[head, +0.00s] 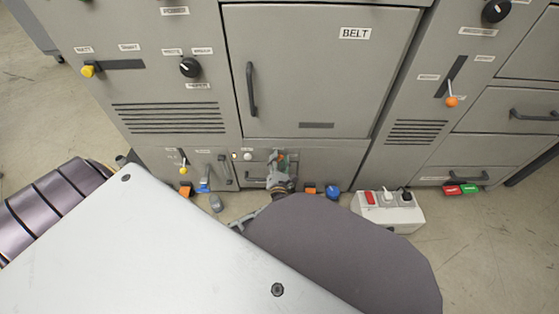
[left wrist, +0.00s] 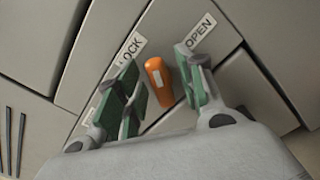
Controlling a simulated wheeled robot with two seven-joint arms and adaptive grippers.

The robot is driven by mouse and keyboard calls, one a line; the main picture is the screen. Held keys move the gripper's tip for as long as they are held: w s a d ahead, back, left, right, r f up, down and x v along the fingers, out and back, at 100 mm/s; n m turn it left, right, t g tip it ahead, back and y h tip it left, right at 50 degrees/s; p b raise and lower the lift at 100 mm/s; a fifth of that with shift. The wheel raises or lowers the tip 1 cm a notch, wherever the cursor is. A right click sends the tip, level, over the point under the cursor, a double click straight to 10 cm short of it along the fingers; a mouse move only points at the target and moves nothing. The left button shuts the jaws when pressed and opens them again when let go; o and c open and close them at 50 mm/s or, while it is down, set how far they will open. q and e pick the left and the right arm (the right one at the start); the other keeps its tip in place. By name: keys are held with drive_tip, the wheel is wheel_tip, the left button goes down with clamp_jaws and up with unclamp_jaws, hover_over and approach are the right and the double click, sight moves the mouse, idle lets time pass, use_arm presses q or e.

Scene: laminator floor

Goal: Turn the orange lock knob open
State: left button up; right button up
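The orange lock knob (left wrist: 159,82) is an elongated handle on a grey panel. In the left wrist view it lies below and between a LOCK label (left wrist: 130,49) and an OPEN label (left wrist: 200,34), its upper end leaning left. My left gripper (left wrist: 164,88) is open, with green-padded fingers on either side of the knob. A gap shows between the knob and the right finger; whether the left finger touches it is hard to tell. In the head view my left gripper (head: 281,165) is small, at the low panel under the BELT door. My right gripper is not in view.
The BELT door (head: 310,85) with a black handle (head: 251,90) is above. A white box (head: 388,211) with a red switch stands on the floor to the right. A blue knob (head: 333,192) is close by. My own arm parts cover the lower part of the head view.

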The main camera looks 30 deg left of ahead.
use_arm(q)
clamp_jaws()
drive_tip(key=shift+m, duration=0.3)
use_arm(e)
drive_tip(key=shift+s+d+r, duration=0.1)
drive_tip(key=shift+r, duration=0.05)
use_arm(q)
drive_tip(key=shift+m+p, duration=0.8)
drive_tip(key=m+p, duration=0.2)
drive_tip(key=m, duration=0.1)
drive_tip(key=shift+d, duration=0.1)
drive_tip(key=m+p, duration=0.1)
drive_tip(key=m, duration=0.2)
drive_tip(key=shift+w+f, duration=0.1)
drive_tip(key=shift+f, duration=0.05)
drive_tip(key=shift+f+m+p, duration=0.1)
drive_tip(key=shift+m+p, duration=0.55)
drive_tip(key=shift+m, duration=0.85)
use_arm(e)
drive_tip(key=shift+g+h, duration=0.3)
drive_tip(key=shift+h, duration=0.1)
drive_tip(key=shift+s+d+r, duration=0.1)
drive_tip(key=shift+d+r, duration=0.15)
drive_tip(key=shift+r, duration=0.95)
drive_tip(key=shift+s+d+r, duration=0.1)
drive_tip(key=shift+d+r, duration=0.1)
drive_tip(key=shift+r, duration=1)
